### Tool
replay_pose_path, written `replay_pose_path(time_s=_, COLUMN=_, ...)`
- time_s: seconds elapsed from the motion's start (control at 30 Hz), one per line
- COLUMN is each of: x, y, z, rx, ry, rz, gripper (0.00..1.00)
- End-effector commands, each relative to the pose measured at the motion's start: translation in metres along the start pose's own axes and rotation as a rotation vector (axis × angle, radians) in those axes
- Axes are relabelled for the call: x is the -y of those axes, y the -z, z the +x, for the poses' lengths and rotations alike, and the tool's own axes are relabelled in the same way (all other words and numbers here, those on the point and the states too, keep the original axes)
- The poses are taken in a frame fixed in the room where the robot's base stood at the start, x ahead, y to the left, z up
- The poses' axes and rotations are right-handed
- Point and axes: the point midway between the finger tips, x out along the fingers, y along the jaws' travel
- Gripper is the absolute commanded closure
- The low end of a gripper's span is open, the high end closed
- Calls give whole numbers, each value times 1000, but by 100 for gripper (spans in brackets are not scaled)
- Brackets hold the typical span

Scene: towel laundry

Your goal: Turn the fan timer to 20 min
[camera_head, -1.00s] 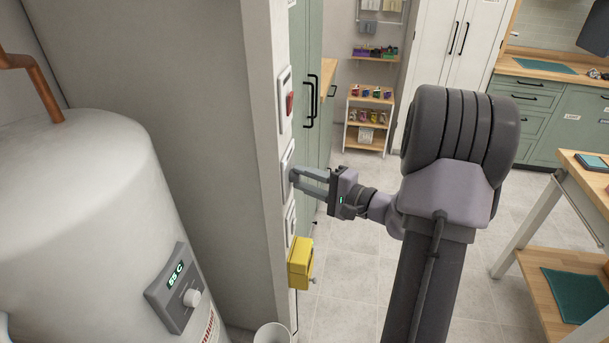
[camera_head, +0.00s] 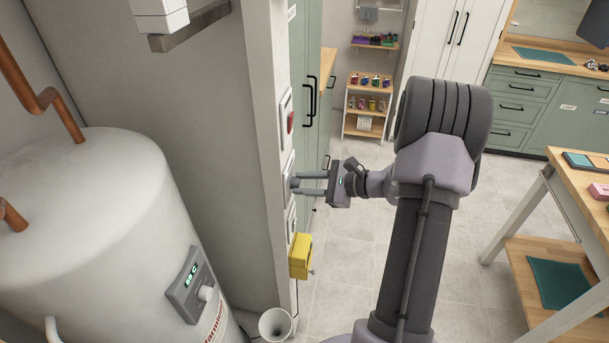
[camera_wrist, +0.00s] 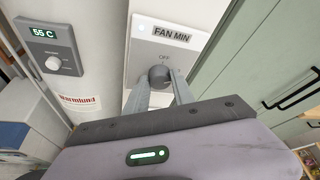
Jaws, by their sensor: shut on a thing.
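The fan timer is a white wall panel (camera_wrist: 144,58) labelled "FAN MIN", with "OFF" printed above a dark grey round knob (camera_wrist: 159,74). In the head view the timer panel (camera_head: 288,168) is on the narrow wall end, below a switch with a red part. My gripper (camera_head: 299,183) reaches it from the right, fingers pointing at the wall. In the wrist view my gripper (camera_wrist: 163,84) has its fingers on either side of the knob and is shut on it. The knob's pointer and the minute marks cannot be made out; the fingers and gripper body hide the lower dial.
A red switch (camera_head: 290,121) sits above the timer and a yellow box (camera_head: 300,256) juts out below it. Green cabinet doors (camera_head: 309,60) are just behind. The floor right of the wall is clear.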

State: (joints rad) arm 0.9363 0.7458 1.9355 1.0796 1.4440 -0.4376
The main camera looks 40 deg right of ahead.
Motion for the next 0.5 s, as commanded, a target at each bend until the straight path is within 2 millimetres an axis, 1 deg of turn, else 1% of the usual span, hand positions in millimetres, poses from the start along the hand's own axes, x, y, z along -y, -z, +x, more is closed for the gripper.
replay_pose_path(time_s=0.07, x=3, y=-4, z=-1, rx=1, ry=-27, rz=63, gripper=100)
replay_pose_path(time_s=0.5, x=6, y=-1, z=0, rx=1, ry=-186, rz=449, gripper=100)
